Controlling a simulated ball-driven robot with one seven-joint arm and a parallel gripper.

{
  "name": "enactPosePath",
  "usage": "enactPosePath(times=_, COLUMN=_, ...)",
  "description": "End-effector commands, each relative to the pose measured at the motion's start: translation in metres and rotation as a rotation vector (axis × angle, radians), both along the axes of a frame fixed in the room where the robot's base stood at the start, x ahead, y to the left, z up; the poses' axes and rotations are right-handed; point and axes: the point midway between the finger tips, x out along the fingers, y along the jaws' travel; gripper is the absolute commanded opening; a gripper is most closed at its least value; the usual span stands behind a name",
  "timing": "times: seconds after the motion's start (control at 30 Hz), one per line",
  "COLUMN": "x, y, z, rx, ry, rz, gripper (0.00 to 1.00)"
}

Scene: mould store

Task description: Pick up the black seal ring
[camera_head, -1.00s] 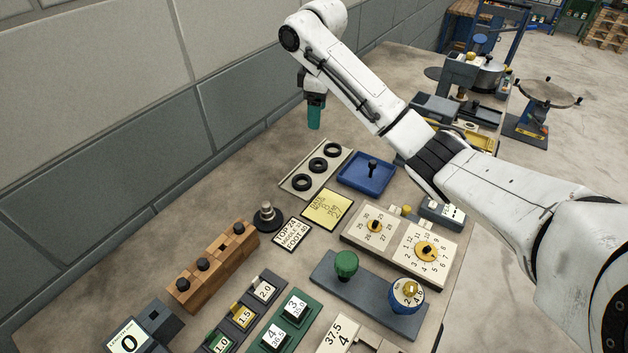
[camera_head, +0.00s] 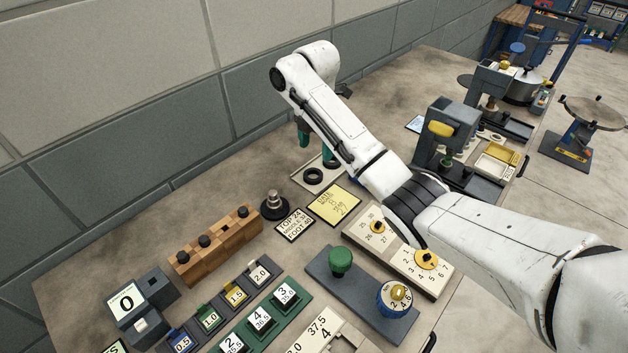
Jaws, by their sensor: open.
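A black seal ring (camera_head: 313,175) lies flat at the near end of a pale tray (camera_head: 297,176). A second black ring (camera_head: 332,162) shows only in part behind my arm and gripper. The rest of the tray is hidden by my arm. My gripper (camera_head: 315,147) has teal fingers set apart, pointing down over the tray beyond the nearest ring. It is open, and I see nothing held. I cannot tell its exact height above the rings.
My arm crosses over the bench from the right. A yellow note (camera_head: 333,204), a dark round weight with a metal knob (camera_head: 273,205) and a wooden block with black knobs (camera_head: 215,245) stand near the tray. The wall (camera_head: 130,150) runs behind. Bare bench lies left of the tray.

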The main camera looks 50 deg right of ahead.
Motion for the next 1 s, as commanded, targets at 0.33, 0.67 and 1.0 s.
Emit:
enactPosePath(times=0.33, x=0.000, y=0.003, z=-0.039, rx=0.000, ry=0.003, rz=-0.001, gripper=0.70)
enactPosePath(times=0.67, x=0.000, y=0.009, z=-0.079, rx=0.000, ry=0.001, rz=-0.001, gripper=0.70)
enactPosePath(times=1.0, x=0.000, y=0.009, z=-0.082, rx=-0.001, ry=0.000, rz=-0.001, gripper=0.64)
